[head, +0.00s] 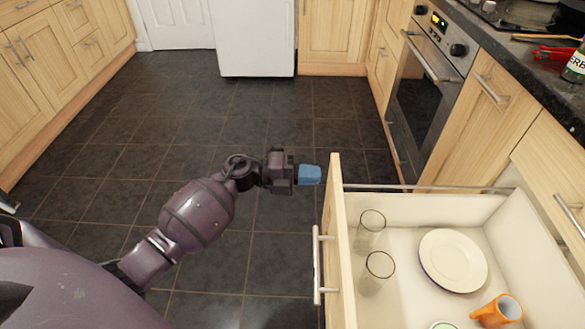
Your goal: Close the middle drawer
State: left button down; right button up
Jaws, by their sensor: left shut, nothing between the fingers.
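An open drawer (337,240) of light wood is pulled out at the lower right, its front facing left with a metal bar handle (317,264). It holds two clear glasses (370,230), a white plate (450,262) and an orange mug (498,311). Whether other drawers lie above or below it cannot be told. My left gripper (310,174), with blue fingertips, is shut and empty. In the picture it is just left of the far top corner of the drawer front, beyond the handle. Contact with the front cannot be made out. My right gripper is not in view.
An oven (425,95) and wooden cabinets stand along the right, under a dark granite worktop (535,60) with a red-handled item and a bottle (577,64). More cabinets (50,75) line the left. The dark tiled floor (200,110) between is clear.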

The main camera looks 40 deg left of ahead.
pick_arm(q)
jog(key=shift+x, duration=0.85)
jog(key=shift+w+d, duration=0.15)
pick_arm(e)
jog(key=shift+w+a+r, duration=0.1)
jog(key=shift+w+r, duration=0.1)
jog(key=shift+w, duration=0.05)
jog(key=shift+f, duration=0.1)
